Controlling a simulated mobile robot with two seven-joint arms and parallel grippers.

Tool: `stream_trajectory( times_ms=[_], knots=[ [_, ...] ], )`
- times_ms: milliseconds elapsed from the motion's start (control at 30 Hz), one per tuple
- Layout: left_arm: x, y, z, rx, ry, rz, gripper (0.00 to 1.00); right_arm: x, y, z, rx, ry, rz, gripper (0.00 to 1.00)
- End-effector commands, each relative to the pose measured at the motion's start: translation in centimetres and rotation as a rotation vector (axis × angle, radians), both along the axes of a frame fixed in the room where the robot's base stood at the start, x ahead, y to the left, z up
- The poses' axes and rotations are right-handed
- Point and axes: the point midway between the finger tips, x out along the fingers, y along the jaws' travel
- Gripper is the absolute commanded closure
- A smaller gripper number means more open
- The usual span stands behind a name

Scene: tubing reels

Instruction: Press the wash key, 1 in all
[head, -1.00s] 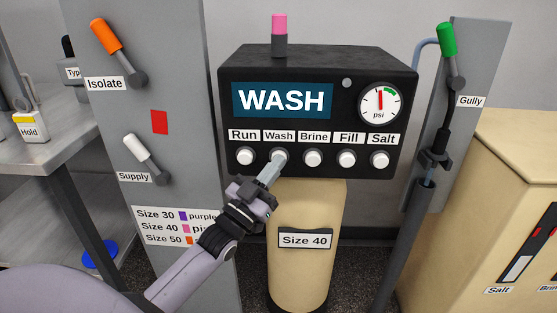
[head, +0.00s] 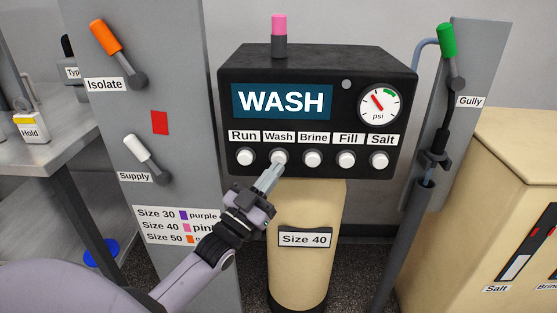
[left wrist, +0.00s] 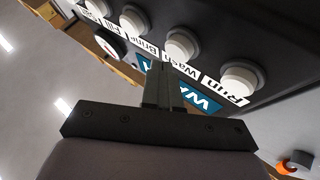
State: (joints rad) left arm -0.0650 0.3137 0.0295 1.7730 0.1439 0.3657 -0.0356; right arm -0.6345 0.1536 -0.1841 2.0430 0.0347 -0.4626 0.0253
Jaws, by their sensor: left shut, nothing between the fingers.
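The white round wash key (head: 279,157) is second from the left in the key row on the black control head, under the label "Wash". It also shows in the left wrist view (left wrist: 182,45). The display (head: 282,100) reads "WASH". My left gripper (head: 270,177) is shut and empty, its tips just below and in front of the wash key, seemingly apart from it. In the left wrist view its fingers (left wrist: 164,88) point toward the key row. My right gripper is not in view.
The run key (head: 245,157) and brine key (head: 313,158) flank the wash key closely. A psi gauge (head: 380,104) sits right of the display. A grey panel with orange (head: 106,38) and white (head: 134,146) levers stands left. A green-handled lever (head: 447,40) is at right.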

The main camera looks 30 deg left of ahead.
Motion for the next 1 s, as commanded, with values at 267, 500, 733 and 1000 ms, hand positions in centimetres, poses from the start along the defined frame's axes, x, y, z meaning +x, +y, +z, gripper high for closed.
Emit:
stream_trajectory(
  times_ms=[267, 500, 733, 1000],
  knots=[
    [-2.3, -1.5, 0.2, -0.003, 0.002, -0.001, 1.0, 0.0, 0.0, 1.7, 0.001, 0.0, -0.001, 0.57],
    [-4.0, -2.5, 0.1, -0.001, 0.0, -0.002, 1.0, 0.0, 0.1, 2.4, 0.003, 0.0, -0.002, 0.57],
    [-4.1, -2.6, 0.0, 0.0, -0.001, -0.002, 1.0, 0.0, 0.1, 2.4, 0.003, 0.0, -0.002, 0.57],
    [-4.1, -2.6, 0.0, 0.0, -0.001, -0.002, 1.0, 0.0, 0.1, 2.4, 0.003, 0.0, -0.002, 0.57]
  ],
)
